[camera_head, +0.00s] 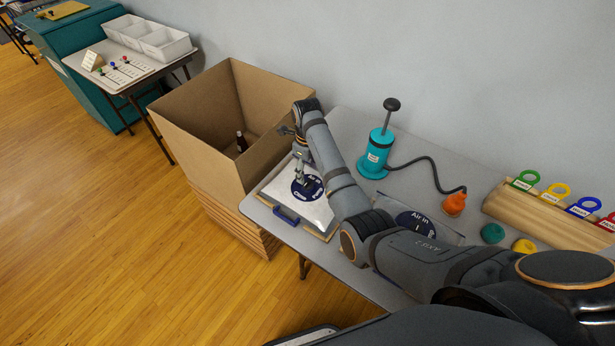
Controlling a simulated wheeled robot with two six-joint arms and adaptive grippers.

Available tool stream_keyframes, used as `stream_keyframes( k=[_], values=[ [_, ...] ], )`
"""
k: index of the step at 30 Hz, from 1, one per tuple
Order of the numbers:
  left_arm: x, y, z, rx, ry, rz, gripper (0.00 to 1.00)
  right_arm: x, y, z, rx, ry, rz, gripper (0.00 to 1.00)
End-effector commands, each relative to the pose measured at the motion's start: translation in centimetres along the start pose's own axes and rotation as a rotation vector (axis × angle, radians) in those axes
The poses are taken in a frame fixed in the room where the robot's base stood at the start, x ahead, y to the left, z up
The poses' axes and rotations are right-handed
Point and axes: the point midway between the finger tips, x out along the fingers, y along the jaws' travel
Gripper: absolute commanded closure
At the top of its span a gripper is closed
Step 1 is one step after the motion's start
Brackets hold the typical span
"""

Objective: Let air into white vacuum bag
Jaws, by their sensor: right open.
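The white vacuum bag (273,190) lies flat on the grey table near its left end, in a light frame with a blue handle or clip at its front edge. A round dark blue label (311,192) on the bag reads "Air in" and something below it. My right gripper (302,182) is over the bag at the label, pointing down, open. I cannot tell whether its fingertips touch the bag. My arm hides the bag's right side. A second bag (440,234) with an "Air in" label lies to the right, partly behind my arm. My left gripper is not in view.
A teal hand pump (375,155) with a black hose and an orange nozzle (453,204) stands behind my arm. Teal (492,233) and yellow (524,246) caps lie near a wooden rack (545,209) with coloured rings. A large open cardboard box (200,135) holding a bottle stands left of the table.

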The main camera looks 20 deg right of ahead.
Motion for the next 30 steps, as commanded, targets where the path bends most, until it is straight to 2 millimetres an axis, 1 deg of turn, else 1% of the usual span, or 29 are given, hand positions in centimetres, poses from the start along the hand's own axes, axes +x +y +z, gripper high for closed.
stream_keyframes(
  k=[1, 3, 6, 9, 12, 18, 19, 30],
  values=[
    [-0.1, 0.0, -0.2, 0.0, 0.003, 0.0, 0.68, 1.1, 0.0, -0.1, 0.0, 0.003, 0.002, 0.42],
    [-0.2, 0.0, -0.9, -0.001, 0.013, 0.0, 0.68, 2.4, 0.0, -0.1, 0.0, 0.002, 0.001, 0.42],
    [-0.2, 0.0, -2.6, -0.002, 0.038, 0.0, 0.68, 3.9, 0.0, 0.0, 0.0, 0.001, 0.001, 0.42],
    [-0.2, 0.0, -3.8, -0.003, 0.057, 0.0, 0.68, 4.9, 0.0, 0.0, 0.001, 0.0, 0.0, 0.42],
    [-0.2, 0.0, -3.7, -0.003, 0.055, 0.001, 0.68, 5.3, 0.0, 0.0, 0.001, -0.001, -0.001, 0.42],
    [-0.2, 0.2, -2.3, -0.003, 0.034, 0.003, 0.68, 5.3, 0.0, 0.0, 0.001, -0.001, -0.001, 0.42],
    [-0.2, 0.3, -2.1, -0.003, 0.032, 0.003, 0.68, 5.3, 0.0, 0.0, 0.001, -0.001, -0.001, 0.43],
    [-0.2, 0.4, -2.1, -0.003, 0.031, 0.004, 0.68, 5.3, 0.0, 0.0, 0.001, -0.001, -0.001, 0.93]
  ],
)
